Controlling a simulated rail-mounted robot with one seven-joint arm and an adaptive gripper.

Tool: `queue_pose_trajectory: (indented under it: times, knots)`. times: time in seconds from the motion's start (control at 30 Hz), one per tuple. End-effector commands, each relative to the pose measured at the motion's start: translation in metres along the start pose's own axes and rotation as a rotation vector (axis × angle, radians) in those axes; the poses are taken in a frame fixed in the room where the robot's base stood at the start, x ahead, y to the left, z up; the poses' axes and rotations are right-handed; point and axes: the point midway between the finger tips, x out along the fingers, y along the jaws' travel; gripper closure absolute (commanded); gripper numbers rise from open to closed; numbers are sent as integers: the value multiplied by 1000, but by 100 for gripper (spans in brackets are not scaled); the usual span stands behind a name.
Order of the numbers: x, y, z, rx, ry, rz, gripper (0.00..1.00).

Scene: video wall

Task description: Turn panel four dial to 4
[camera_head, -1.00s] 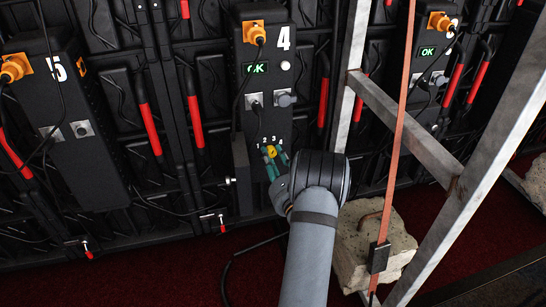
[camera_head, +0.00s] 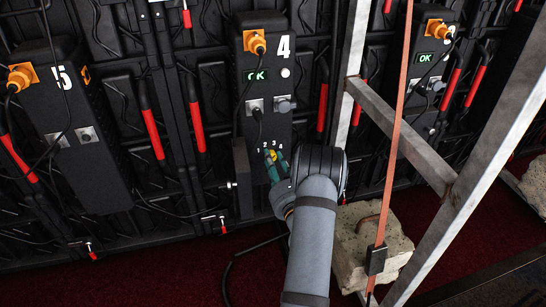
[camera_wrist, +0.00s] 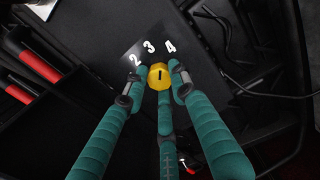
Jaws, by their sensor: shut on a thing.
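The panel four box (camera_head: 254,95) carries a white 4 and a lit green OK display. Its yellow dial (camera_wrist: 159,83) shows between my gripper's teal fingers in the wrist view, below the white labels 2, 3 and 4. The dark mark on the dial points up, roughly between 3 and 4. My gripper (camera_wrist: 158,71) is shut on the dial, with fingertips at its left and right and a third finger below. In the head view my gripper (camera_head: 274,163) is at the box's lower part, and its fingers hide most of the dial.
A metal frame (camera_head: 405,135) with an orange strap (camera_head: 397,150) stands close to the right of my arm. A stone block (camera_head: 355,240) lies at its foot. The panel five box (camera_head: 75,160) is at left. Red-handled levers (camera_head: 153,135) line the wall.

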Motion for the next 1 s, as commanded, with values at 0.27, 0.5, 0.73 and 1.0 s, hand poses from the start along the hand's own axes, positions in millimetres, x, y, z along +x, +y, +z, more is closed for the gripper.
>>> queue_pose_trajectory:
  times: [0.27, 0.5, 0.73, 1.0]
  knots:
    - [-1, -1, 0, 191, 1, -5, 100]
    - [-1, 0, -1, 287, -2, -5, 100]
    - [0, 0, -2, 320, -4, -5, 100]
    - [0, 0, -2, 322, -4, -5, 100]
